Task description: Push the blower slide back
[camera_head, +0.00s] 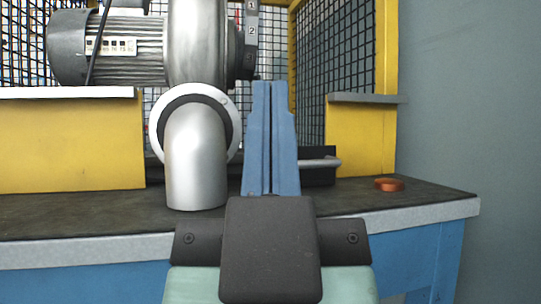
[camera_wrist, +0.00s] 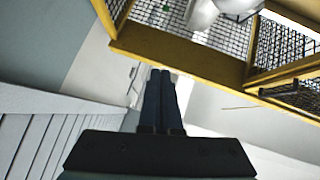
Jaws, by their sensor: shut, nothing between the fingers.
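The blower (camera_head: 196,45) stands at the upper left of the head view, with a grey ribbed motor and a silver housing. Its silver elbow pipe (camera_head: 196,160) bends down to the bench. A silver part of the blower (camera_wrist: 205,12) shows at the top of the wrist view. My gripper (camera_head: 269,86) is shut and empty, its blue fingers pointing up just right of the pipe flange. The fingers also show in the wrist view (camera_wrist: 160,74).
The dark bench top (camera_head: 440,197) has a grey front edge. A black block with a silver bar (camera_head: 320,163) lies behind my fingers. Yellow panels and mesh (camera_head: 338,45) stand behind. The bench's right end is mostly clear.

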